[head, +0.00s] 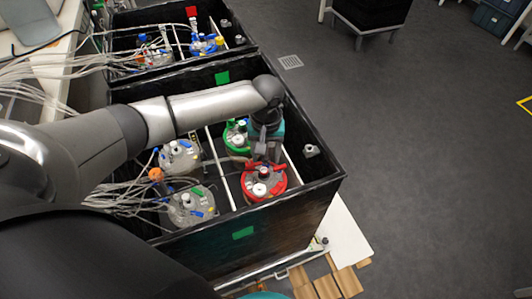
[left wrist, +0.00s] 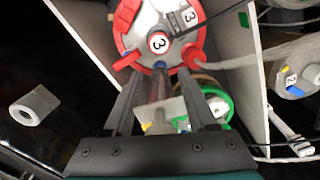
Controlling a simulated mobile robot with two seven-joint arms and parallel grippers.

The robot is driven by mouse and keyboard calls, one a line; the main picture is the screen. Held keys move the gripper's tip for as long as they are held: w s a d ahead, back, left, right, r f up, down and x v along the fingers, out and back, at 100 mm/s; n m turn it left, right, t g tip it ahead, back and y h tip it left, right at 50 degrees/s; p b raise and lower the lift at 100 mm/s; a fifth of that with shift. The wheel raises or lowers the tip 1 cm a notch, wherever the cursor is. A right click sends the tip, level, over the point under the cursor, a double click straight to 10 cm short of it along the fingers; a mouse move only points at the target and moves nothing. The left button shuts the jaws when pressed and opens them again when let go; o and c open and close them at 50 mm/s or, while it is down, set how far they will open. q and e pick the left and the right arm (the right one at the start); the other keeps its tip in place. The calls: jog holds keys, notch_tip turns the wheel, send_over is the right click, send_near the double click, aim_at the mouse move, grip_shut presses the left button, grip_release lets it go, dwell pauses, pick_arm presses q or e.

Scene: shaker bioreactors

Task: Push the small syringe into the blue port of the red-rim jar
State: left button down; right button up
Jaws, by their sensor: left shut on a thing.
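The red-rim jar (head: 264,184) stands in the near black box, at its right side. In the left wrist view the jar (left wrist: 158,35) fills the top, with a white cap marked 3. A small blue port (left wrist: 160,65) shows at the near edge of its lid. My left gripper (head: 266,156) is above the jar's far edge, pointing down, shut on the small syringe (left wrist: 159,95). The syringe is a clear tube between the fingers, its far end close to the blue port. I cannot tell whether they touch. The right gripper is not in view.
A green-rim jar (head: 237,135) stands just behind the red one. Two more jars (head: 190,207) with tubing are in the left part of the box. The black box walls (head: 310,190) surround the jars. Open floor (head: 440,170) lies to the right.

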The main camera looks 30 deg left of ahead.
pick_arm(q)
jog(key=shift+f, duration=0.4)
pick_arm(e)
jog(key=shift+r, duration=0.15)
pick_arm(q)
jog(key=shift+c, duration=0.6)
grip_release()
notch_tip(320, 180, up, 6)
jog(key=p, duration=0.2)
jog(key=shift+p, duration=0.4)
notch_tip(320, 180, up, 8)
jog(key=shift+r+p, duration=0.1)
jog(key=shift+p, duration=1.1)
jog(key=shift+r, duration=0.55)
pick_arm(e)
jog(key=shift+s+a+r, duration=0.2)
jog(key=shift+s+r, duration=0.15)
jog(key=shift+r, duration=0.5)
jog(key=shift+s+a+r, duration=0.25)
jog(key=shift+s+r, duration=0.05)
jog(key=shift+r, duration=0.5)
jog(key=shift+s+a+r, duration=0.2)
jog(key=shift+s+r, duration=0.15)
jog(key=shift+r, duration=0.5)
pick_arm(q)
jog(key=shift+r, duration=0.1)
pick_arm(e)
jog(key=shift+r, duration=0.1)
